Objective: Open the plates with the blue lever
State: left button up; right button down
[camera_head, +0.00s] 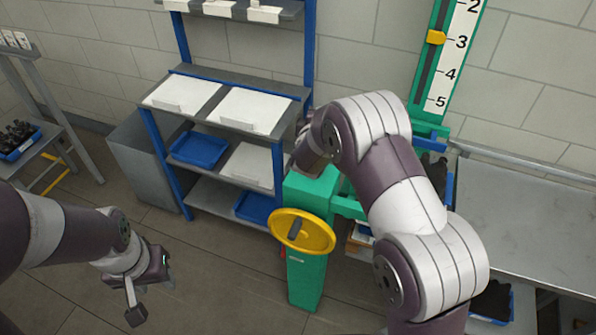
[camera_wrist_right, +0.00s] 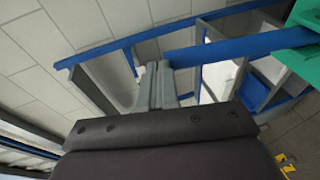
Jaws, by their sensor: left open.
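A green press column (camera_head: 308,255) with a yellow handwheel (camera_head: 303,231) stands in the middle of the head view. I cannot make out the plates or a blue lever for certain. In the right wrist view a blue bar (camera_wrist_right: 245,45) runs from beside the green part (camera_wrist_right: 302,14) to behind the fingertips; I cannot tell whether it is the lever or shelf frame. My right gripper (camera_wrist_right: 158,80) has its two grey fingers close together; whether anything is between them is unclear. In the head view it is mostly hidden above the column. My left gripper (camera_head: 150,288) is open and empty, low at left.
A blue-framed shelf (camera_head: 180,73) with white and blue trays stands behind the column. A green scale (camera_head: 446,62) with a yellow pointer rises at the back right. A metal table (camera_head: 530,215) is on the right. The floor between my left gripper and the column is clear.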

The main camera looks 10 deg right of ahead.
jog(key=shift+w+d, duration=0.4)
jog(key=shift+w, duration=0.2)
jog(key=shift+w+d, duration=0.1)
jog(key=shift+d, duration=0.05)
jog(key=shift+r, duration=0.2)
jog(key=shift+r, duration=0.15)
